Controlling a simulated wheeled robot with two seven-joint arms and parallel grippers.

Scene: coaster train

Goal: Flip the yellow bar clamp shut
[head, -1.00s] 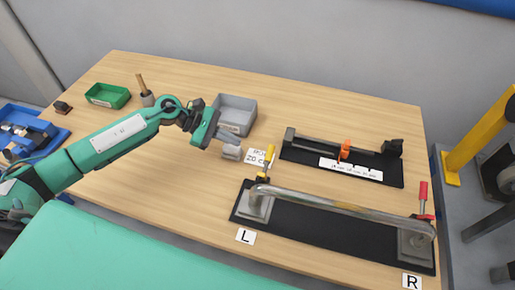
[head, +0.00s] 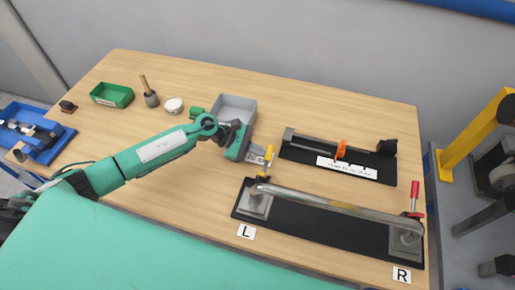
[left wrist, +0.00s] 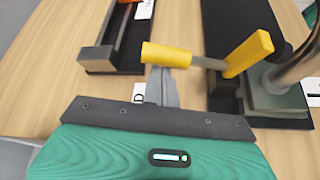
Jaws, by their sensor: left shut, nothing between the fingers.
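The yellow bar clamp's handle (head: 269,154) stands up at the L end of the black fixture with the long metal bar (head: 335,204). In the left wrist view its yellow grip (left wrist: 167,56) lies across the picture just beyond my fingers, joined by a grey rod to a second yellow part (left wrist: 248,54). My left gripper (head: 259,158) is shut and empty, close beside the handle on its left. In the left wrist view its fingertips (left wrist: 160,76) reach the grip's edge; I cannot tell whether they touch. My right gripper is not in view.
A red-handled clamp (head: 415,196) stands at the R end. Behind is another black fixture with an orange clamp (head: 341,149). A grey bin (head: 236,103) stands behind my left gripper. A green bin (head: 111,95) is farther left. The table's front left is clear.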

